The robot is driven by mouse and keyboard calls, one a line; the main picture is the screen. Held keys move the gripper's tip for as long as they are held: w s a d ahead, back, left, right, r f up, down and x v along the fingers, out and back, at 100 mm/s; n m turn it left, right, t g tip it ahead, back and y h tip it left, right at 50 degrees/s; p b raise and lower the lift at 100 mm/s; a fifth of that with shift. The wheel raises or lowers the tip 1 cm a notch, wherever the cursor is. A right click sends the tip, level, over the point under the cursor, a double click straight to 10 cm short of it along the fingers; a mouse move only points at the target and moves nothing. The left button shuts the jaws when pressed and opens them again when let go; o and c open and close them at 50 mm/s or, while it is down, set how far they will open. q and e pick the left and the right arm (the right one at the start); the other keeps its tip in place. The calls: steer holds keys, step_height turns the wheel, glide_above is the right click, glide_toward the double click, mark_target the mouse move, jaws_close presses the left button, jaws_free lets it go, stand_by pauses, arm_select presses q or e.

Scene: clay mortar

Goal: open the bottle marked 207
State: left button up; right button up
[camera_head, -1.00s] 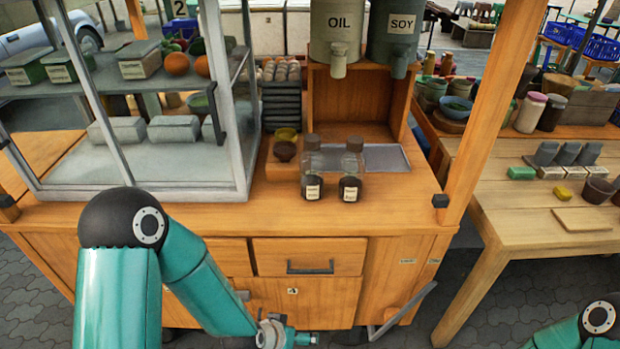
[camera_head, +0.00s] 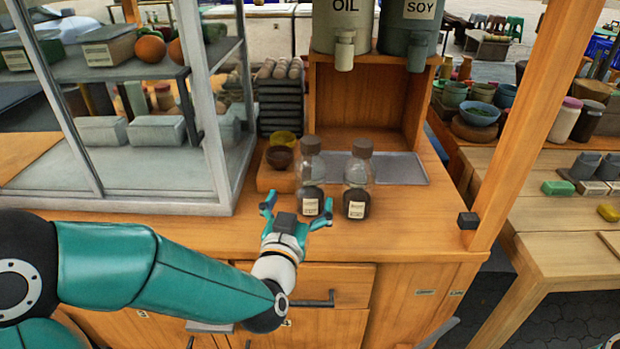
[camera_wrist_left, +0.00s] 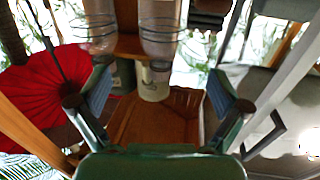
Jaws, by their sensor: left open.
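Two clear glass bottles with brown caps stand upright side by side on the wooden cart top: the left bottle (camera_head: 311,172) and the right bottle (camera_head: 357,174). Both hold something dark low down and carry a pale label, too small to read, so I cannot tell which is 207. My left gripper (camera_head: 296,211) is open and empty just in front of the left bottle, fingers spread. In the left wrist view, its two fingers (camera_wrist_left: 160,92) stand apart with nothing gripped, and parts of both bottles show at the top edge. My right gripper is out of view.
A glass display case (camera_head: 150,185) stands close on the left. Small bowls (camera_head: 280,157) sit behind the left bottle. The OIL dispenser (camera_head: 344,25) and SOY dispenser (camera_head: 408,35) hang above a wooden compartment behind. A wooden post (camera_head: 512,130) rises at right.

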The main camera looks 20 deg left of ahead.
mark_target(308, 179)
arm_select(q)
steer(key=w, duration=0.5)
steer(key=shift+w+a+f, duration=0.1)
steer(key=shift+w+a, duration=0.2)
steer(key=shift+a, duration=0.05)
steer(key=shift+w+a+p, duration=0.2)
steer(key=shift+w+p, duration=0.2)
steer(key=shift+w, duration=0.9)
steer(key=shift+w+a+p, duration=0.15)
steer(key=shift+w+p, duration=0.25)
steer(key=shift+w, duration=0.85)
steer(key=c, duration=1.4)
step_height(308, 179, up, 20)
steer(key=p, duration=0.4)
